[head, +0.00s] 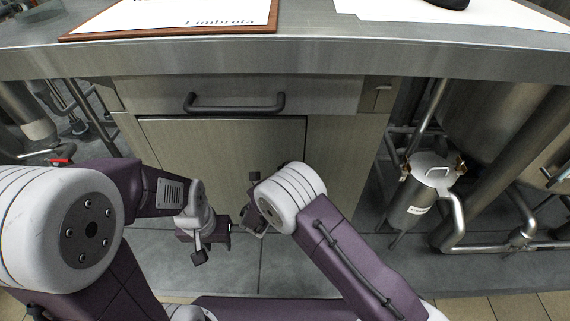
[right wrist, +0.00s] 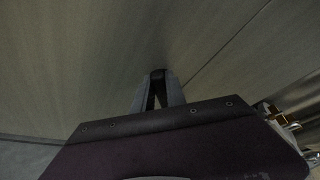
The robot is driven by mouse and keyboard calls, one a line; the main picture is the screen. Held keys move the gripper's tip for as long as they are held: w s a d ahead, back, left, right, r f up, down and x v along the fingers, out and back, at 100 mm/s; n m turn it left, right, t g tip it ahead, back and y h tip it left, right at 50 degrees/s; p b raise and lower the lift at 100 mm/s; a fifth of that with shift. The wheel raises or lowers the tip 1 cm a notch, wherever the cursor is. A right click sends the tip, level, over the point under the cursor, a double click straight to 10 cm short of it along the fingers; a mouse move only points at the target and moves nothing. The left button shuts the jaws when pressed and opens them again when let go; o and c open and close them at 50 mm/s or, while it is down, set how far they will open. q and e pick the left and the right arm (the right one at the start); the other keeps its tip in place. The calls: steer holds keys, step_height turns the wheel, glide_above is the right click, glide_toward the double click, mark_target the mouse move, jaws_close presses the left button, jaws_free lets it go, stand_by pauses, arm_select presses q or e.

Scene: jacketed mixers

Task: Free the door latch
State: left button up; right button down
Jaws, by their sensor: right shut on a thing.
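The cabinet door (head: 215,150) is a grey-brown panel under the drawer, and it looks closed. A small block with a dark slot (head: 382,97) sits on the frame right of the drawer; I cannot tell whether it is the latch. My right gripper (head: 250,217) is low in front of the door, partly hidden by its own wrist. In the right wrist view its fingers (right wrist: 158,84) meet on a small dark thing (right wrist: 158,73) close to a panel; what it is cannot be made out. My left gripper (head: 226,238) is just left of the right one, its jaw gap unclear.
A dark bar handle (head: 235,108) is on the drawer above the door. A steel counter (head: 330,58) overhangs it, with a framed sign (head: 175,18) on top. A steel canister (head: 417,195) and pipes stand on the right. Pipework and a red valve handle are on the left.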

steer(key=shift+a+n+h+p, duration=0.15)
steer(key=shift+n+h+p, duration=0.2)
steer(key=shift+n, duration=0.35)
steer(key=shift+a+f+n+t+h, duration=0.15)
steer(key=shift+f+n+t+h, duration=0.35)
steer(key=shift+n, duration=0.5)
arm_select(q)
steer(key=shift+r+b, duration=0.3)
arm_select(e)
steer(key=n, duration=0.2)
steer(key=n+t+h, duration=0.1)
steer(key=n, duration=0.1)
steer(key=shift+a+f+t, duration=0.1)
steer(key=shift+f+t, duration=0.2)
steer(key=shift+f, duration=0.05)
steer(key=shift+n, duration=0.3)
steer(key=c, duration=1.4)
jaws_free()
steer(key=shift+o, duration=0.2)
